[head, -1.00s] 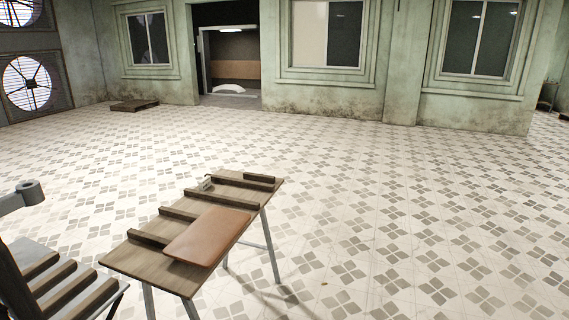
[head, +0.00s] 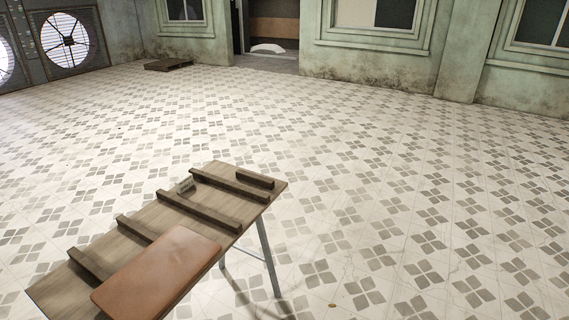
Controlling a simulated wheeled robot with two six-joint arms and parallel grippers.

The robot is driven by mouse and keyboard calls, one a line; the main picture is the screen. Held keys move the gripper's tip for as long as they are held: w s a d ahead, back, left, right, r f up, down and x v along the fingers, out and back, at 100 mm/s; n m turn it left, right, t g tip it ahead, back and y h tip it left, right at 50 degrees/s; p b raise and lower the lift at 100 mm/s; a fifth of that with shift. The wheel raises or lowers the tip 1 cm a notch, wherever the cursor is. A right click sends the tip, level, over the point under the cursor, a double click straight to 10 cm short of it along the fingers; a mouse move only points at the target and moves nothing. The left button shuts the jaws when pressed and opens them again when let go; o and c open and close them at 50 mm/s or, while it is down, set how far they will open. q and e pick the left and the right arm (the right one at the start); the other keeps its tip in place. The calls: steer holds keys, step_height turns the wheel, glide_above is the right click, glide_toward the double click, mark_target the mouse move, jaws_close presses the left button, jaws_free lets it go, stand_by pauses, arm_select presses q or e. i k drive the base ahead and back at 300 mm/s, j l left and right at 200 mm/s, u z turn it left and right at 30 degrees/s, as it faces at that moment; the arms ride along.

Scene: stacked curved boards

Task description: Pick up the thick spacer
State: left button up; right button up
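A wooden table (head: 142,213) stands at the lower left of the head view. Several dark wooden bars lie across it. A short, chunky bar (head: 255,179) is at the far right end, with a longer bar (head: 231,188) beside it. A long bar (head: 200,211) lies near the middle. Two more bars, one left of the middle (head: 137,229) and one near the left end (head: 90,264), lie further along. I cannot tell for sure which is the thick spacer. A smooth brown board (head: 157,272) lies on the near side. Neither gripper is in view.
The tiled floor (head: 400,200) is clear to the right and behind. A low dark wooden platform (head: 168,64) lies far back left. The green wall (head: 390,72) is far off.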

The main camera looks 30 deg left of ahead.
mark_target(260, 180)
steer(key=i+u, duration=0.1)
steer(key=i, duration=0.45)
steer(key=i+l+u, duration=0.1)
steer(key=i, duration=0.5)
steer(key=i+l+u, duration=0.15)
steer(key=i, duration=0.4)
